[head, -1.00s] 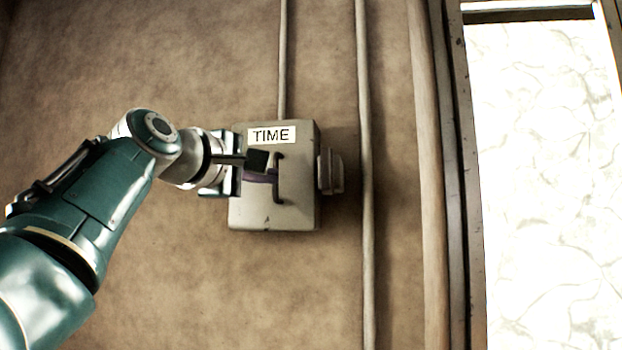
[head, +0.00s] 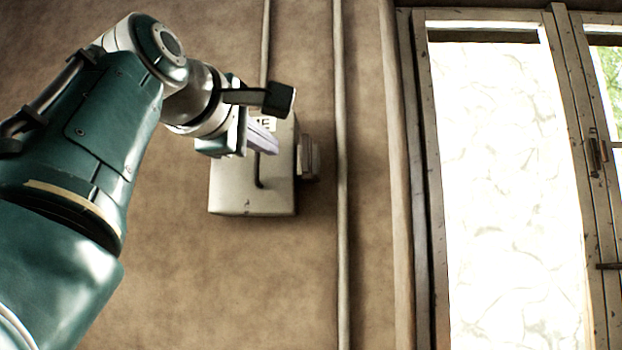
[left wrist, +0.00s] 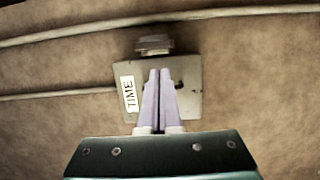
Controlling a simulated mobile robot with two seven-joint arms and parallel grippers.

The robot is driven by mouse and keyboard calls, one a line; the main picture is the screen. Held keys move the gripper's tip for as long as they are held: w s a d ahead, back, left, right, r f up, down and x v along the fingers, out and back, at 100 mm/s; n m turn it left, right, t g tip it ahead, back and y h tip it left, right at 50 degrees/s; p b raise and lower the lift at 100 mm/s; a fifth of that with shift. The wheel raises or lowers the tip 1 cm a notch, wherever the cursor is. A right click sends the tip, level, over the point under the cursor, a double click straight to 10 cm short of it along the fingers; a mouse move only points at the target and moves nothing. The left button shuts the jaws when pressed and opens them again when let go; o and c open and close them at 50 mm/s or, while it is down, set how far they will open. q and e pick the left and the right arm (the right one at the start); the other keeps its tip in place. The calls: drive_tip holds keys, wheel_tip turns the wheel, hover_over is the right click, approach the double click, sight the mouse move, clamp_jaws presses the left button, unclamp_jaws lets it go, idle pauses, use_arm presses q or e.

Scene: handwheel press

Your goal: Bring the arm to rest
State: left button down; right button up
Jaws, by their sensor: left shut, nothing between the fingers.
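My left arm comes in from the left in the head view. My left gripper (head: 268,142) has its pale purple fingers together with nothing between them. It is in front of a grey wall box (head: 232,190) and hides much of its upper part. In the left wrist view the shut fingers (left wrist: 158,90) point toward the box (left wrist: 188,92), which lies beyond the tips with wall around it. Part of the dark handle (head: 260,178) on the box front shows below the fingers. My right gripper is not in view.
A thin pipe (head: 342,240) runs down the brown wall right of the box. A small fitting (head: 308,158) sticks out of the box's right side. A framed window (head: 505,190) fills the right. The wall below the box is clear.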

use_arm(q)
drive_tip(key=s+a+f+m+g+y+p, duration=0.1)
drive_tip(key=s+a+f+m+g+p, duration=0.2)
drive_tip(key=f, duration=0.6)
drive_tip(key=s+a+f+m+g+y, duration=0.1)
drive_tip(key=s+a+f+m+g, duration=0.1)
drive_tip(key=s+f, duration=0.55)
drive_tip(key=s+a+f+m+g+y+p, duration=0.1)
drive_tip(key=s+a+f+m+g+p, duration=0.15)
drive_tip(key=f, duration=0.85)
drive_tip(key=s+f+m+g+p, duration=0.1)
drive_tip(key=s+f+m+g, duration=0.2)
drive_tip(key=s, duration=0.9)
drive_tip(key=s+a+f+m+g+y+p, duration=0.1)
drive_tip(key=s+f+m+g, duration=0.2)
drive_tip(key=s, duration=0.9)
wheel_tip(320, 180, down, 3)
drive_tip(key=m, duration=0.3)
drive_tip(key=shift+s+m, duration=0.3)
drive_tip(key=shift+m, duration=0.05)
drive_tip(key=shift+f, duration=0.1)
